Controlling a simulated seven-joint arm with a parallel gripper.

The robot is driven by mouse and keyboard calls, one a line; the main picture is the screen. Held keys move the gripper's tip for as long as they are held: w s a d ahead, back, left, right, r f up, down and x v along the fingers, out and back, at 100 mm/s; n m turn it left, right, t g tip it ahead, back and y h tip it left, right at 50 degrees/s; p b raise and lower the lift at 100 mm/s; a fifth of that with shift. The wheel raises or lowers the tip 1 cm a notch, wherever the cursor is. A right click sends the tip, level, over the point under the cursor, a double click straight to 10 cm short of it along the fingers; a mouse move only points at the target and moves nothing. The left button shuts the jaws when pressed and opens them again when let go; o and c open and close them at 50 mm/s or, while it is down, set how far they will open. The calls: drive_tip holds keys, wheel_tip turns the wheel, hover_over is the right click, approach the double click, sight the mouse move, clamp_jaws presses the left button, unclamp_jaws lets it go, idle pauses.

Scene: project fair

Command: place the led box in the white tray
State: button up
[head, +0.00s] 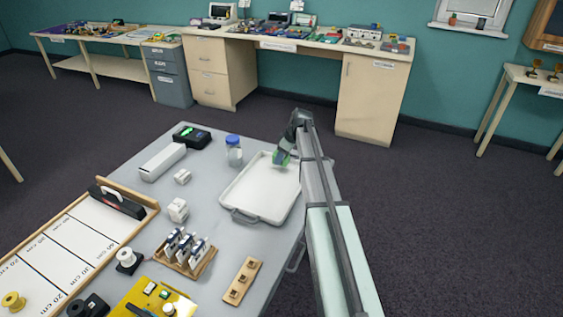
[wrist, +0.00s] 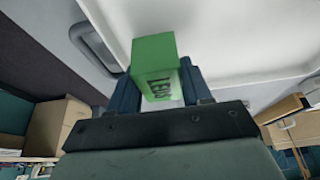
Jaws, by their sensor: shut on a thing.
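The led box is a small green box (wrist: 155,62) with dark "LED" lettering in the wrist view. My gripper (wrist: 160,90) is shut on it, with a dark finger on each side. The white tray also fills the background beyond the box in the wrist view (wrist: 235,45). I cannot tell whether the box touches the tray floor. The tray looks otherwise empty, with a grey handle at its near end.
A blue-lidded jar (head: 234,155) stands close to the tray's far left side. A white long box (head: 163,161), a black device (head: 192,136) and small white blocks (head: 178,210) lie to the left. A wooden rack (head: 185,250) and a wooden strip (head: 239,282) are nearer.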

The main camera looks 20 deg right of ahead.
drive_tip(key=shift+f, duration=1.35)
drive_tip(key=shift+f, duration=0.15)
drive_tip(key=o, duration=1.1)
drive_tip(key=shift+c, duration=0.2)
drive_tip(key=v, duration=1.2)
